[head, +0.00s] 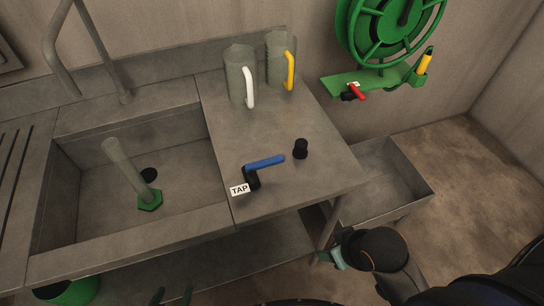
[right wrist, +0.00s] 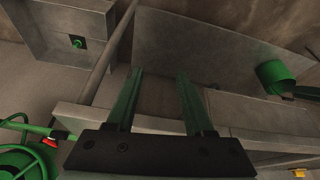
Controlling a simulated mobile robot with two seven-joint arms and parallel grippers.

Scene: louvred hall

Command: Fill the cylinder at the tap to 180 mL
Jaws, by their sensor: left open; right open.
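The clear measuring cylinder (head: 124,164) stands on its green base (head: 150,201) on the sink floor in the head view. Any water level in it is too faint to tell. The blue tap lever (head: 265,162) sits on the worktop beside the TAP label (head: 239,189). A grey bent pipe (head: 99,55) rises behind the sink, its top out of frame. My left gripper (head: 172,296) is open at the bottom edge, in front of the sink and apart from the cylinder. My right gripper (right wrist: 160,75) is open, with nothing between its green fingers, in the right wrist view.
A jug with a white handle (head: 238,78) and one with a yellow handle (head: 278,60) stand at the back of the worktop (head: 285,190). A black knob (head: 300,149) is near the lever. A green hose reel (head: 390,30) with a red lever (head: 356,91) hangs right. A green bucket (head: 70,293) sits low left.

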